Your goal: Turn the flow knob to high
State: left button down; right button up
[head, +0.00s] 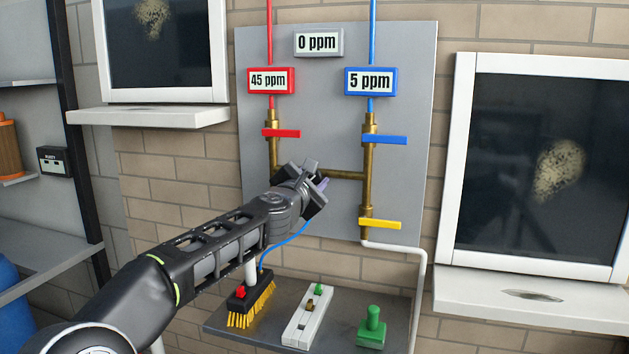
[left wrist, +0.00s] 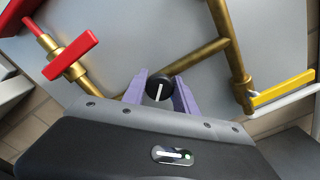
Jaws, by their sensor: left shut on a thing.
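The flow knob (left wrist: 160,87) is a small round black knob with a white pointer line, seen in the left wrist view. Its line runs nearly straight up and down in that picture. My right gripper is in neither view.
Red (head: 281,133), blue (head: 385,139) and yellow (head: 380,224) valve handles lie level near my left gripper. Displays read 45 ppm (head: 270,80), 5 ppm (head: 370,81) and 0 ppm (head: 318,42). A shelf (head: 340,340) below holds a brush (head: 251,302) and a green stamp-like object (head: 372,328).

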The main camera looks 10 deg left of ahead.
pick_arm(q)
jog(key=shift+n, duration=1.4)
jog(key=c, duration=1)
grip_release()
jog(key=shift+b, duration=0.3)
jog(key=s+b, duration=0.2)
jog(key=s, duration=0.5)
jog(key=shift+s+a+b, duration=0.3)
jog(key=shift+s, duration=0.1)
